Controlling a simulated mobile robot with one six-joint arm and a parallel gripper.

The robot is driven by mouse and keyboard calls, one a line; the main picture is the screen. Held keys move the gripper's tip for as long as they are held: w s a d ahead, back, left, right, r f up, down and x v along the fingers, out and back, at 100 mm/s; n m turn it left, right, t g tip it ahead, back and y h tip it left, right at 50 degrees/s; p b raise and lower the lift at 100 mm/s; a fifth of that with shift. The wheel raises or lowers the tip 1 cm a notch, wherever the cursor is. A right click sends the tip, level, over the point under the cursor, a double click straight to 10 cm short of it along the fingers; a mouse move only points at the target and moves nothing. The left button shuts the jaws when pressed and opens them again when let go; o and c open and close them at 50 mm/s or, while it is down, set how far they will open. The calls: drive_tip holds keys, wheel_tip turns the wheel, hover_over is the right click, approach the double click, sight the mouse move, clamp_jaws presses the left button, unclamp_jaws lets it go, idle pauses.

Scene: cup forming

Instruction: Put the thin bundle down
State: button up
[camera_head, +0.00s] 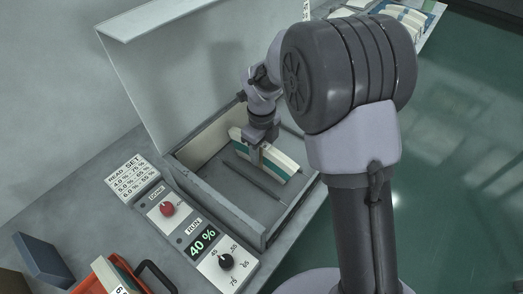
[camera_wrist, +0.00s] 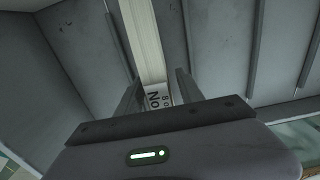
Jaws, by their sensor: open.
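The thin bundle (camera_head: 284,164), white with a green band, lies in the open grey box (camera_head: 228,196), toward its back. In the wrist view the bundle (camera_wrist: 144,38) shows as a pale, layered strip with a printed label at its near end. My gripper (camera_head: 257,154) is down in the box at the bundle. In the wrist view the gripper's fingers (camera_wrist: 158,88) stand on both sides of the bundle's near end, open. Whether a finger touches it cannot be told. The fingertips are partly hidden in the head view.
Dark rails (camera_head: 253,180) cross the box floor. The raised lid (camera_head: 190,75) stands behind the box. A control panel (camera_head: 207,240) reading 40 % is in front. An orange tray (camera_head: 112,280) with another bundle is at lower left. More bundles (camera_head: 405,18) lie at the top right.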

wheel_tip(320, 180, up, 12)
drive_tip(key=p, duration=0.4)
drive_tip(key=shift+f, duration=0.25)
drive_tip(key=shift+s+d+r+p, duration=0.1)
drive_tip(key=shift+r+p, duration=0.2)
drive_tip(key=shift+r, duration=0.4)
drive_tip(key=s+d+r+n+t+y, duration=0.1)
drive_tip(key=s+d+r+n+t, duration=0.1)
drive_tip(key=s+d+r+n, duration=0.35)
drive_tip(key=s+d+r+n+t+y, duration=0.1)
drive_tip(key=s+d+r+n+t, duration=0.15)
drive_tip(key=s+r+n, duration=0.55)
drive_tip(key=s+d+f+n+t, duration=0.1)
drive_tip(key=s+d+n, duration=0.1)
drive_tip(key=s+n, duration=0.5)
drive_tip(key=shift+s+n, duration=0.35)
drive_tip(key=shift+s, duration=0.9)
